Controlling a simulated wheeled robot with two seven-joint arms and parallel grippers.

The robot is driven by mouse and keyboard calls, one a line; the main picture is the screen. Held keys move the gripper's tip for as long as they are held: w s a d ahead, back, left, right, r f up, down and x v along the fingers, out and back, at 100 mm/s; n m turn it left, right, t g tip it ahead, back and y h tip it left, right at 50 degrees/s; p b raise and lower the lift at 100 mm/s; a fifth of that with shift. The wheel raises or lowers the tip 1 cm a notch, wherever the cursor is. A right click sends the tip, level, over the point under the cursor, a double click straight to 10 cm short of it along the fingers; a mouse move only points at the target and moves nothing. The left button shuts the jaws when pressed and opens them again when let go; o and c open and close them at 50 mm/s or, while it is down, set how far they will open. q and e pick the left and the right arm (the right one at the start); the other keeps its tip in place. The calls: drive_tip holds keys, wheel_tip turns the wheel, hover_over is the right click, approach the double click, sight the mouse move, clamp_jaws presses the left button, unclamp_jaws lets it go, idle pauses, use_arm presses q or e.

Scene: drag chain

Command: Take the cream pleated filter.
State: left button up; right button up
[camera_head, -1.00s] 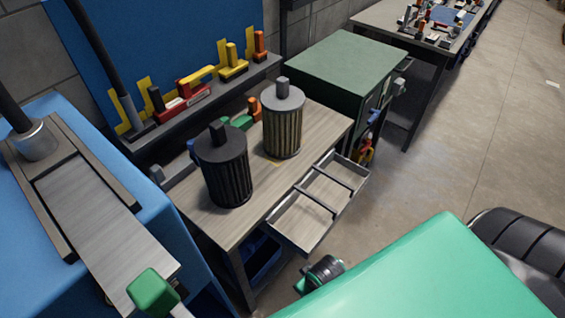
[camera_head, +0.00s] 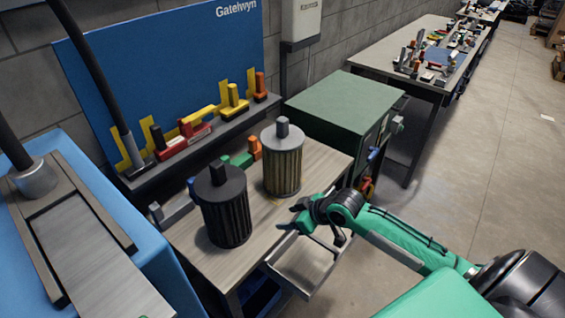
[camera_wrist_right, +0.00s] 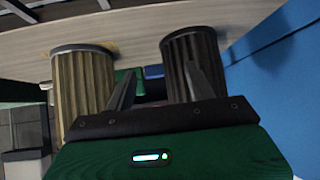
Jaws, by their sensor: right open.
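The cream pleated filter (camera_head: 284,172) stands upright on the wooden bench, with a grey cap and a knob on top. It also shows at the left of the right wrist view (camera_wrist_right: 84,88). A dark pleated filter (camera_head: 228,216) stands to its left and nearer. My right gripper (camera_head: 290,220) is low over the bench's front edge, near the cream filter and apart from it. In the right wrist view its two fingers (camera_wrist_right: 158,82) are spread and empty, pointing between the filters. The left gripper is not in view.
An open drawer (camera_head: 302,266) juts from the bench (camera_head: 190,240) below my right gripper. Small coloured parts lie behind the filters, and a shelf (camera_head: 205,135) of yellow and red pieces stands at the back. A green cabinet (camera_head: 345,100) stands to the right.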

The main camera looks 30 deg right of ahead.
drive_tip(key=w+d+r+t, duration=0.2)
drive_tip(key=w+d+r, duration=0.6)
drive_tip(key=r, duration=0.1)
drive_tip(key=m+t, duration=0.1)
drive_tip(key=t, duration=0.1)
approach(286, 127)
drive_tip(key=p+x, duration=0.2)
drive_tip(key=x, duration=0.5)
drive_tip(key=shift+w+d+f+p, duration=0.1)
drive_tip(key=shift+d+f+p, duration=0.1)
drive_tip(key=shift+p, duration=0.15)
drive_tip(key=shift+w+a+f, duration=0.25)
drive_tip(key=shift+w, duration=0.2)
drive_tip(key=shift+w+a+f+p, duration=0.1)
drive_tip(key=shift+w+a+p, duration=0.1)
drive_tip(key=shift+w+p, duration=0.35)
drive_tip(key=p+x, duration=0.2)
drive_tip(key=x, duration=0.1)
drive_tip(key=shift+w+a+f, duration=0.25)
drive_tip(key=shift+w+f, duration=0.15)
drive_tip(key=shift+w, duration=0.1)
